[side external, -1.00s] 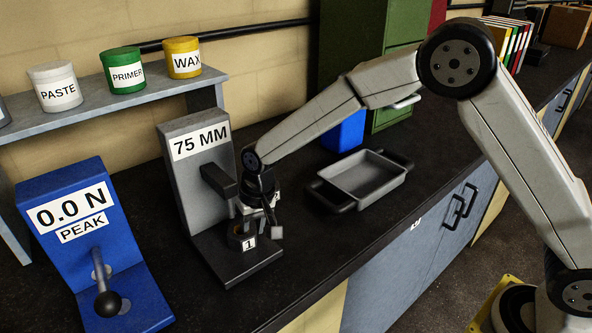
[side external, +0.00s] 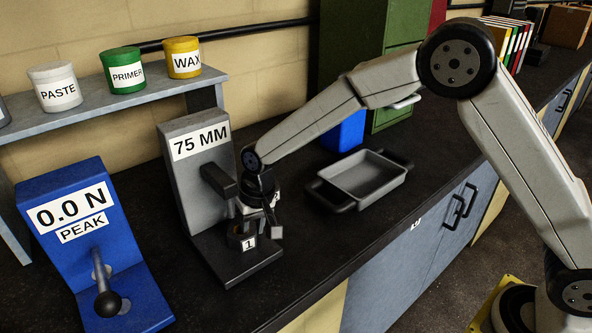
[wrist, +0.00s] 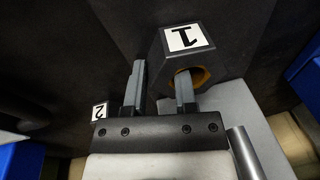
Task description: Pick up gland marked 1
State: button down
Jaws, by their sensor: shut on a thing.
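The gland marked 1 (side external: 248,244) is a dark, faceted block with a white label, at the base of the grey 75 MM stand (side external: 196,165). In the wrist view, the gland (wrist: 219,62) shows its label and an opening with a tan inner wall. My gripper (wrist: 160,72) has one finger in that opening and the other outside, so it is shut on the gland's wall. In the side view, my gripper comes down from above and hides part of the gland. Whether the gland touches the base is unclear.
A label marked 2 (wrist: 99,112) shows beside my gripper; its carrier is mostly hidden. The blue peak-force stand (side external: 90,235) with a black-knobbed lever is at left. A grey tray with dark handles (side external: 365,178) lies to the right. The stand's dark arm juts out close to my gripper.

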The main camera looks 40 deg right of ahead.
jog(key=shift+r, duration=0.15)
jog(key=shift+r, duration=0.75)
jog(key=s, duration=1.8)
